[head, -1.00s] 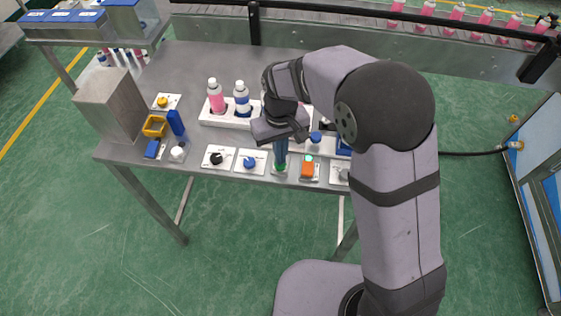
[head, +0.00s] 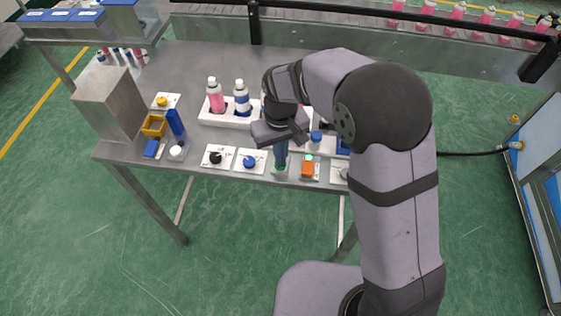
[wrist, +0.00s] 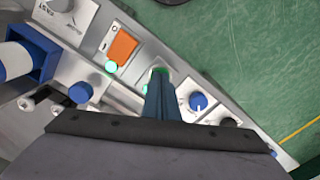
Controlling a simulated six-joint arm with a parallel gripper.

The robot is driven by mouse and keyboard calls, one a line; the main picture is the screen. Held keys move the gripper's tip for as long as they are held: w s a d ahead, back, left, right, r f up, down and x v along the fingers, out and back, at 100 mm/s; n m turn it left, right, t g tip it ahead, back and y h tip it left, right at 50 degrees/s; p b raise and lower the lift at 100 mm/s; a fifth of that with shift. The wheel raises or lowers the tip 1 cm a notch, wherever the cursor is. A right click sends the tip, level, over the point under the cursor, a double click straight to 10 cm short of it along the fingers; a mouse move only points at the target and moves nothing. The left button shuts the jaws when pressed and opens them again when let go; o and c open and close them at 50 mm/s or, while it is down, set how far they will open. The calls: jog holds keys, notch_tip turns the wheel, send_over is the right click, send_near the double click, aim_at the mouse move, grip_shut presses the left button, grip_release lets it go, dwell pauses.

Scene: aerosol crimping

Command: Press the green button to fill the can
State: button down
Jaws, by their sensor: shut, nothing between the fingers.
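My gripper (head: 281,166) is shut and empty, pointing down at the front edge of the steel table. Its blue-green fingers also show in the wrist view (wrist: 160,82). The green button (wrist: 160,70) sits on a small panel right at the fingertips, which cover most of it. In the head view only a little green shows under the tips, and I cannot tell whether they touch or press it. A white and blue cylinder (wrist: 17,60), possibly the can, stands in a blue holder in the wrist view.
An orange switch (head: 308,168) is just right of the fingers. A blue knob (head: 250,162) and a black knob (head: 215,158) are to the left. A pink bottle (head: 215,97) and a blue-banded bottle (head: 242,100) stand in a white rack behind.

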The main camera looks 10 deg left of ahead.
jog(key=shift+r, duration=0.1)
jog(key=shift+r+p, duration=2.55)
jog(key=shift+r, duration=0.3)
notch_tip(320, 180, up, 5)
jog(key=p, duration=0.4)
